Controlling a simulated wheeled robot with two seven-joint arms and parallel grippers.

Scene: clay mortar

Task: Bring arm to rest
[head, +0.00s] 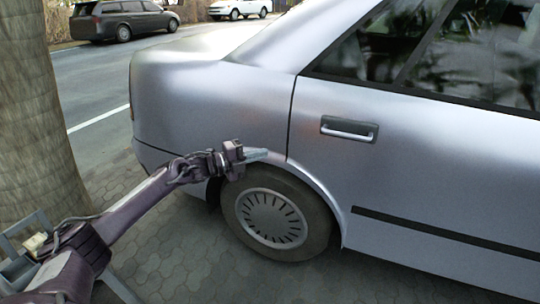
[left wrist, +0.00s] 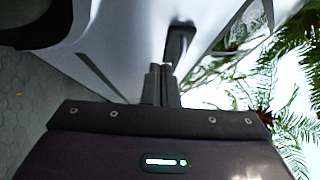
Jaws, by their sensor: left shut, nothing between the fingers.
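My left arm reaches in from the lower left of the head view. My left gripper (head: 262,155) is shut and empty, in front of the silver car's rear fender, just above the rear wheel (head: 275,214). It sits left of and below the door handle (head: 349,129). In the left wrist view the two dark fingers (left wrist: 162,72) are together, with the door handle (left wrist: 180,42) beyond their tips. Whether the gripper touches the car body cannot be told. My right gripper is in neither view.
The silver car (head: 215,100) fills the middle and right. A tree trunk (head: 36,120) stands at the left, close to my arm. A grey metal frame (head: 25,240) is at the lower left. Paving (head: 185,265) lies below. A dark car (head: 122,18) and a white car (head: 238,8) are across the road.

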